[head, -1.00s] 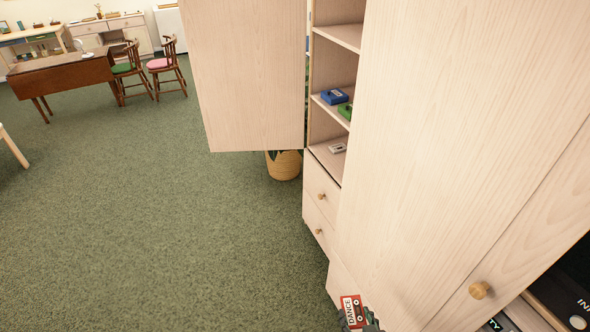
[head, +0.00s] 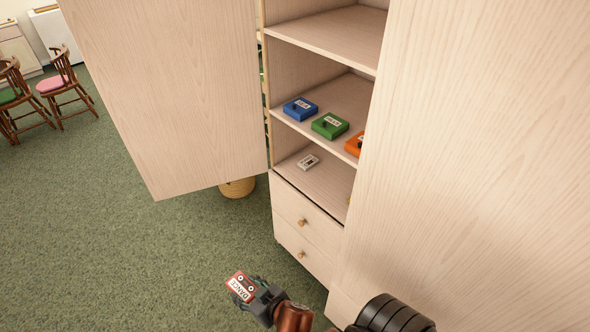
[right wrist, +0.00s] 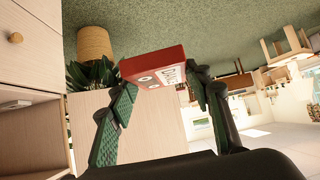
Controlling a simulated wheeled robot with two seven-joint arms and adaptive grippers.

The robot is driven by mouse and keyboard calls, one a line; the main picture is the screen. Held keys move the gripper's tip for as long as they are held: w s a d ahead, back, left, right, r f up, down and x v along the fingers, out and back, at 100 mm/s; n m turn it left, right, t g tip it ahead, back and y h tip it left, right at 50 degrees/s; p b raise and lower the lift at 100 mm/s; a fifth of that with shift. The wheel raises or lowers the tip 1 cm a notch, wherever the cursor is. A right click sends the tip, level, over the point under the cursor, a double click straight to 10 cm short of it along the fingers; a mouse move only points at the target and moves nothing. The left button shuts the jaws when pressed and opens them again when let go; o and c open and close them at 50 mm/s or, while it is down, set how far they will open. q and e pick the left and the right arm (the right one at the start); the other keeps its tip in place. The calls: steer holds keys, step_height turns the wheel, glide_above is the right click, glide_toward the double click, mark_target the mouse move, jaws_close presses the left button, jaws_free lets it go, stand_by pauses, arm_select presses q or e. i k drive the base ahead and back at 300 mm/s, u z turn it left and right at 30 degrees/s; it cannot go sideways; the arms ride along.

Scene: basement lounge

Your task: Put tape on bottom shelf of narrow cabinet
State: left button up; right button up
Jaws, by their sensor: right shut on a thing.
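My right gripper (head: 248,290) is shut on a red cassette tape (head: 241,286) with a white label reading DANCE. In the right wrist view the tape (right wrist: 152,66) sits between the two green-padded fingers. The gripper is low in the head view, in front of the narrow cabinet's drawers and apart from them. The narrow cabinet (head: 310,232) has its door open to the left. Its bottom shelf (head: 325,188), just above the drawers, holds a small white-grey cassette (head: 308,162). My left gripper is not in view.
The shelf above holds a blue box (head: 300,108), a green box (head: 330,125) and a partly hidden orange box (head: 355,144). The open door (head: 170,90) and a large pale panel (head: 450,150) flank the opening. A basket planter (head: 237,187) stands behind the door.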

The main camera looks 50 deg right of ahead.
mark_target(333, 179)
steer(key=z, duration=0.2)
steer(key=i, duration=1.45)
steer(key=z, duration=1.4)
steer(key=i, duration=0.9)
steer(key=z, duration=1)
